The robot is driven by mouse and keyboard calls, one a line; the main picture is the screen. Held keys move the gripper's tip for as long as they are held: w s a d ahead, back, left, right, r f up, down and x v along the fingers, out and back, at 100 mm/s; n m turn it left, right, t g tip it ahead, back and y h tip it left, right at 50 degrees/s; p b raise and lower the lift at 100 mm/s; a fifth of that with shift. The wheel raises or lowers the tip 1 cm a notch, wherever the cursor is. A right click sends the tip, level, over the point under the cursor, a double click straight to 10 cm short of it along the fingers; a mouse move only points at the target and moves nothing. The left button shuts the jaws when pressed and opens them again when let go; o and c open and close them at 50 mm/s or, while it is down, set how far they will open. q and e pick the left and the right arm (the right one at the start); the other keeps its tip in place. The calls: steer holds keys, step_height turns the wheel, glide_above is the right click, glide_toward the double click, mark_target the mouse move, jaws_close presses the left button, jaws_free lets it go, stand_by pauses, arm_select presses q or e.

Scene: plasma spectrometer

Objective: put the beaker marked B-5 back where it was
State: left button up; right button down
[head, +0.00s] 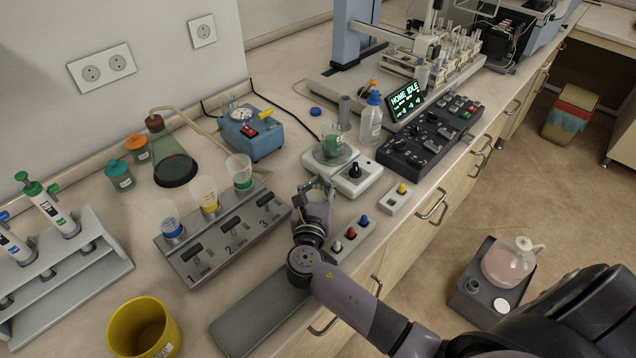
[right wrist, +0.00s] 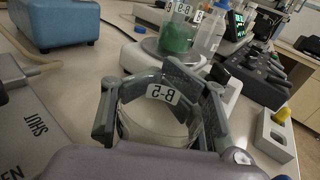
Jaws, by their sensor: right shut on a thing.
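My right gripper (head: 318,192) is shut around a clear glass beaker, which shows in the right wrist view (right wrist: 155,122) with a white B-5 label on its far side. I see no coloured liquid in it. The gripper and beaker are over the bench, right of the grey numbered station (head: 225,235) and in front of the round balance (head: 330,158). A beaker with green contents (head: 333,140) stands on the balance. I cannot tell whether the held beaker touches the bench. My left gripper is not in view.
Cups with blue (head: 167,220), yellow (head: 206,195) and green (head: 240,172) contents stand along the numbered station. A white box with a black knob (head: 358,176) and a button strip (head: 350,238) are close to my gripper. A blue device (head: 252,135) stands behind.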

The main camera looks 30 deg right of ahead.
steer(key=c, duration=0.9)
jaws_free()
steer(key=shift+r, duration=0.15)
steer(key=b+v, duration=0.1)
steer(key=v, duration=0.5)
steer(key=shift+s+a, duration=0.45)
steer(key=shift+s, duration=0.2)
